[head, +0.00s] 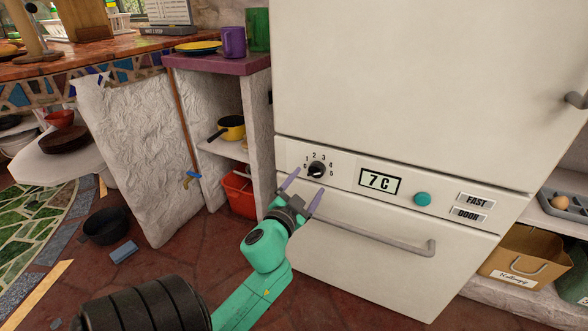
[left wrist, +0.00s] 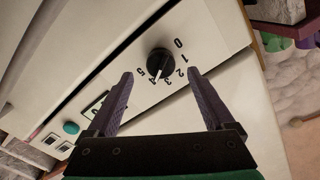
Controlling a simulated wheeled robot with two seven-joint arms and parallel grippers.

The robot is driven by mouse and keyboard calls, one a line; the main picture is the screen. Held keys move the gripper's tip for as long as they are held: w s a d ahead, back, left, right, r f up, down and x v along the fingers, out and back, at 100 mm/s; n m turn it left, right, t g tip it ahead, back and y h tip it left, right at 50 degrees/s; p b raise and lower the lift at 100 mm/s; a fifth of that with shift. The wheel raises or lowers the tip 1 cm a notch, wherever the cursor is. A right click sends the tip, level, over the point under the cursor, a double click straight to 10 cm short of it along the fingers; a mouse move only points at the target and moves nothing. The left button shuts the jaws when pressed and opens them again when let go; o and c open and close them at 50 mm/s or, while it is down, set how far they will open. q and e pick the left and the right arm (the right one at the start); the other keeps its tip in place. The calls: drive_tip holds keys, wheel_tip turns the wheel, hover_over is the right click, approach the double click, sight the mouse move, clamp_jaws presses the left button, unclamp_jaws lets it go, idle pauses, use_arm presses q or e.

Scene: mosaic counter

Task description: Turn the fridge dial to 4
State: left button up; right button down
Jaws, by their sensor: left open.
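The black fridge dial (head: 316,169) is a round knob on the white fridge's control strip, with numbers 0 to 5 around it. In the left wrist view the dial (left wrist: 160,61) shows a white pointer line that seems to lie near 3 or 4; I cannot tell which exactly. My left gripper (head: 310,179) is open in front of the dial, its two purple-grey fingers apart. In the left wrist view the gripper's fingertips (left wrist: 160,74) lie on either side of the dial in the picture, and nothing is between them. My right gripper is not in view.
Right of the dial are a display (head: 379,181) reading 7 C, a teal button (head: 423,199) and FAST and DOOR labels. A grey drawer handle (head: 400,245) lies below. An open shelf with a yellow pot (head: 231,127) and red bin (head: 240,192) stands left.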

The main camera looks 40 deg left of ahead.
use_arm(q)
drive_tip(key=v, duration=1)
drive_tip(key=shift+s+b, duration=0.2)
drive_tip(key=shift+b, duration=0.2)
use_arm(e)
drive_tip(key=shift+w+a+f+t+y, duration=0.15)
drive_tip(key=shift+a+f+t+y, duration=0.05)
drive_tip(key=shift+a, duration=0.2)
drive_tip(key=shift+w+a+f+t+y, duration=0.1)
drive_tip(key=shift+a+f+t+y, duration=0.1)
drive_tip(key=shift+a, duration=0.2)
use_arm(q)
drive_tip(key=shift+d, duration=0.1)
